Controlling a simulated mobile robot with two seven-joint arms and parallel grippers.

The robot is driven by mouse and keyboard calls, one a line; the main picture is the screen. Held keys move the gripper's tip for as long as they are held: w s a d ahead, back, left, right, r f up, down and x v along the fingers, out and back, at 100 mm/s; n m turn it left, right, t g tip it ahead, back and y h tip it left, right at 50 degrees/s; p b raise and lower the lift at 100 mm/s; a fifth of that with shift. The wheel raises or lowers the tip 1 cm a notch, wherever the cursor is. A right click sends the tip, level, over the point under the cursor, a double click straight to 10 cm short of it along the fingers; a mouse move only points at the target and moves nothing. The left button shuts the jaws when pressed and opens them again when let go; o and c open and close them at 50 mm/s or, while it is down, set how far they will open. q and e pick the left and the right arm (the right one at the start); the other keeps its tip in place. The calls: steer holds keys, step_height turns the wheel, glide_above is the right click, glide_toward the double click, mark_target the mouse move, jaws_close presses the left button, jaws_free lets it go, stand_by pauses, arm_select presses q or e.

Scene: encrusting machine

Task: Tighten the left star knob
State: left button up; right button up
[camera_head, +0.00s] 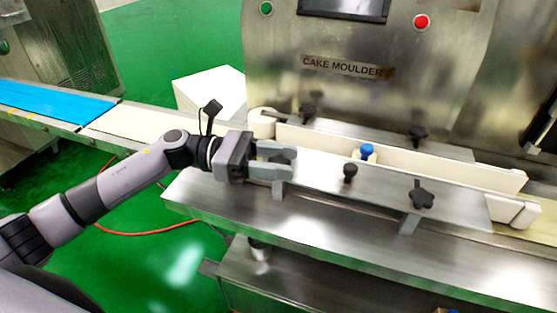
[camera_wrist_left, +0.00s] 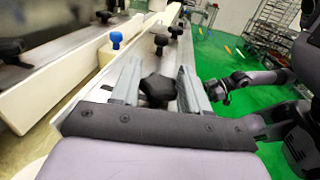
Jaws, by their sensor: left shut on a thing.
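The left star knob (camera_head: 284,152) is black and sits at the left end of the front guide rail. My left gripper (camera_head: 272,160) reaches in from the left, its grey fingers on either side of this knob and closed on it. In the left wrist view the black star knob (camera_wrist_left: 158,88) shows between the two fingers of my left gripper (camera_wrist_left: 163,86). In the head view the fingers partly hide it. My right arm shows at the right of the left wrist view, with its gripper (camera_wrist_left: 219,89) small and free of the knobs; its jaw state is unclear.
Another black star knob (camera_head: 421,194) stands on the right of the front rail. A small black knob (camera_head: 349,171) and a blue knob (camera_head: 367,151) stand between. Two black knobs (camera_head: 308,113) (camera_head: 417,133) are behind. A white box (camera_head: 211,90) stands beyond the conveyor (camera_head: 140,124).

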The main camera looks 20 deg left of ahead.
arm_select(q)
steer(key=o, duration=1)
steer(key=shift+c, duration=0.2)
steer(key=shift+a, duration=0.1)
steer(key=a, duration=0.2)
steer(key=a+b, duration=0.1)
steer(key=a, duration=0.3)
steer(key=shift+s, duration=0.4)
steer(key=shift+s+a, duration=0.1)
steer(key=shift+a, duration=0.35)
